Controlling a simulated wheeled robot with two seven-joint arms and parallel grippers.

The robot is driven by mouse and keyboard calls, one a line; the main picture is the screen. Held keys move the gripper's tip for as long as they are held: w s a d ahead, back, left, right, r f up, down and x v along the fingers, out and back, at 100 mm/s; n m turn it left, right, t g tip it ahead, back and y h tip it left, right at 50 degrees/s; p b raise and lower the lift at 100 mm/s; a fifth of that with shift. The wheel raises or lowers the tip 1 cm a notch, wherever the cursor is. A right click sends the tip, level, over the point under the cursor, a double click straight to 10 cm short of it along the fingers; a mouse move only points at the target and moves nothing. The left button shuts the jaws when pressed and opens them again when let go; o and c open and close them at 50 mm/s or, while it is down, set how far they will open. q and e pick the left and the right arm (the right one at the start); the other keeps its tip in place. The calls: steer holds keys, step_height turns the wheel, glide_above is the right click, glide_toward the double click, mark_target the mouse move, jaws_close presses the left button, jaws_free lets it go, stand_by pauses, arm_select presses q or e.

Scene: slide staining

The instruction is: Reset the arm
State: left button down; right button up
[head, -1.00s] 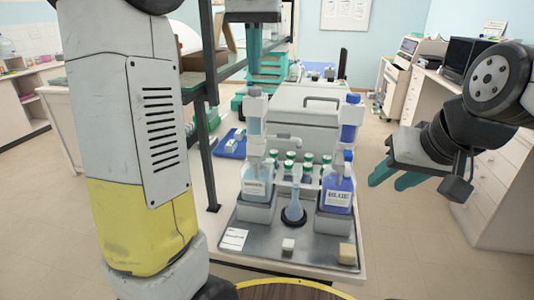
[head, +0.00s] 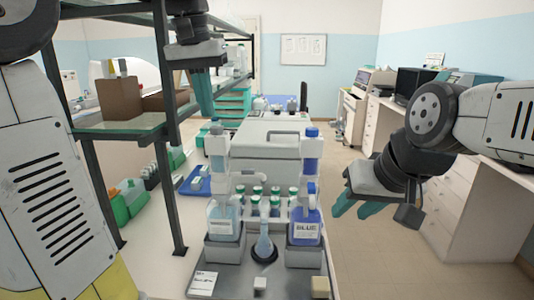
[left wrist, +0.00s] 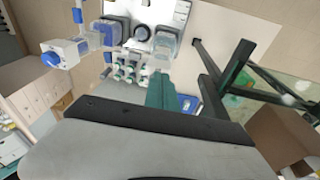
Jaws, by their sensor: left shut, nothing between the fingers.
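My left gripper (head: 206,112) hangs high at the upper left in the head view, its teal fingers together and pointing down, with nothing held. Its fingers (left wrist: 160,92) also show in the left wrist view, above the staining station. My right gripper (head: 352,214) is at the right in the head view, its teal fingers apart and empty, pointing down and left, clear of the bottles. The grey staining tray (head: 230,284) carries a pale-blue bottle (head: 223,222) and a blue bottle labelled BLUE (head: 305,228). A flask (head: 264,246) stands between them.
A shelf rack (head: 160,110) with dark posts stands left of the station, close to my left gripper. A white box with a handle (head: 265,140) is behind the station. Cabinets (head: 455,205) line the right wall. Floor between the station and cabinets is clear.

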arm_select(q)
steer(key=s+d+f+t+h, duration=0.1)
steer(key=s+f+t, duration=0.3)
steer(key=s+f, duration=0.9)
step_height(320, 180, down, 3)
steer(key=shift+s+f+t, duration=0.2)
steer(key=shift+s+t, duration=0.1)
steer(key=shift+s, duration=0.05)
steer(key=shift+d, duration=0.1)
